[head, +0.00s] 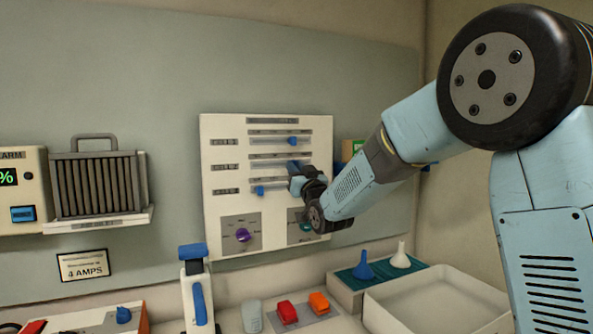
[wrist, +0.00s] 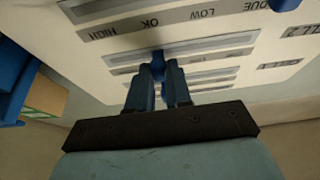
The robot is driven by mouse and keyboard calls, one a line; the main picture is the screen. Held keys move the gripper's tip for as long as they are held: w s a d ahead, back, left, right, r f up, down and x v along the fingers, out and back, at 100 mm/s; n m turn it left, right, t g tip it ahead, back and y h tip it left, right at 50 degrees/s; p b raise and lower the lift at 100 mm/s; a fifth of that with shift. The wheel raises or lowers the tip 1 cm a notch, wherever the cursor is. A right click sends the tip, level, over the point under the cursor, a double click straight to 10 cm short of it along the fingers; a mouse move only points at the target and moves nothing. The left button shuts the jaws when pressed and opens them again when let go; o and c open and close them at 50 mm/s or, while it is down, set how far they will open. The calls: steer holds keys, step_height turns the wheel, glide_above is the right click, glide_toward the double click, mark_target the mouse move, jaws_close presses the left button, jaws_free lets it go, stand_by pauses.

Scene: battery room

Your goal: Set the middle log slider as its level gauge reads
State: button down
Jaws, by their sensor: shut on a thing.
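The white log panel (head: 225,205) hangs on the wall with three horizontal sliders. My gripper (head: 297,172) is at the middle slider, right of the panel's centre, and covers part of its track. In the wrist view my gripper (wrist: 164,85) is shut on the blue middle slider knob (wrist: 157,60), which sits in its slot near the OK mark (wrist: 148,22). The top slider knob (head: 292,141) is toward the right; the bottom slider knob (head: 259,190) is at the left. I cannot make out the level gauge for the middle slider.
A purple dial (head: 243,235) is on the panel's lower left; a teal dial (head: 306,227) is partly behind my wrist. A blue funnel (head: 363,267), a white funnel (head: 400,257) and an empty tray (head: 435,302) stand below right. A blue-handled tool (head: 196,290) stands in front.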

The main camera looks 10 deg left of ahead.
steer(key=shift+d, duration=0.1)
steer(key=c, duration=1)
jaws_free()
steer(key=shift+c, duration=0.2)
steer(key=shift+s, duration=0.1)
steer(key=v, duration=1.3)
steer(key=shift+s+d+f, duration=0.2)
steer(key=shift+s+f, duration=0.05)
steer(key=shift+d, duration=0.1)
